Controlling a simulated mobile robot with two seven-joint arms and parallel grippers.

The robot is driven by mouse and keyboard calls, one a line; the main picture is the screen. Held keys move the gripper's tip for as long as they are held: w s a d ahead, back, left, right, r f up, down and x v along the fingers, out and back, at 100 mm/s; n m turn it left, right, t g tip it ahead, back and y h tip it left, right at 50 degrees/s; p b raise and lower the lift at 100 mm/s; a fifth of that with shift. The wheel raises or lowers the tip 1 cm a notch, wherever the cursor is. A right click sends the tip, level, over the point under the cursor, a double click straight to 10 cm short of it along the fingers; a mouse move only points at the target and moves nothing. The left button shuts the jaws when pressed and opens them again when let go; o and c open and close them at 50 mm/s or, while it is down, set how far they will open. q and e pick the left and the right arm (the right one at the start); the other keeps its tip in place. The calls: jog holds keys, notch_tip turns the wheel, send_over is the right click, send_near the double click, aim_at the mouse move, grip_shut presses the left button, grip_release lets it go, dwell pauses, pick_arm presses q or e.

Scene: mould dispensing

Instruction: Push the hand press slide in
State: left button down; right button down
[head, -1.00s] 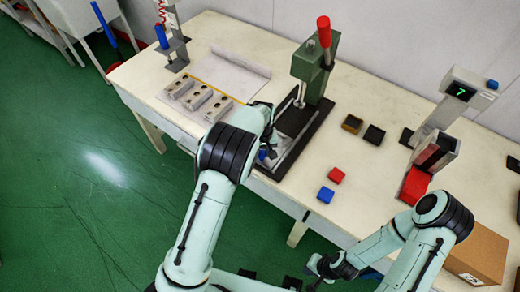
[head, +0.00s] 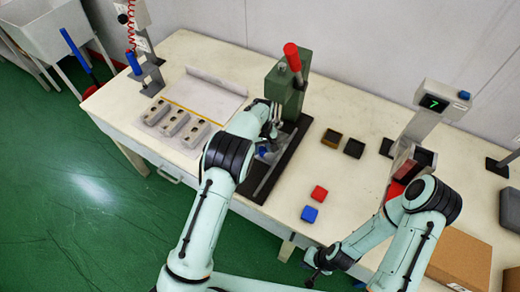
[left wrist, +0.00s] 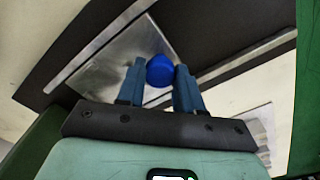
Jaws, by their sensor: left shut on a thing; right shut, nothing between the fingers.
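The green hand press (head: 287,92) with its red lever handle (head: 292,56) stands at the back of the table on a dark base. Its metal slide plate (left wrist: 115,65), with a round blue knob (left wrist: 160,70), shows in the left wrist view. My left gripper (left wrist: 160,72) is shut on the blue knob; in the head view the arm hides most of the plate. My right gripper (head: 312,278) is shut and empty, low in front of the table, away from the press.
Several grey moulds (head: 172,124) lie left of the press.

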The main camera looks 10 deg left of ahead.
pick_arm(q)
jog(key=c, duration=0.7)
grip_release()
jog(key=shift+c, duration=0.2)
notch_tip(320, 180, up, 14)
jog(key=shift+f, duration=0.25)
jog(key=shift+c, duration=0.2)
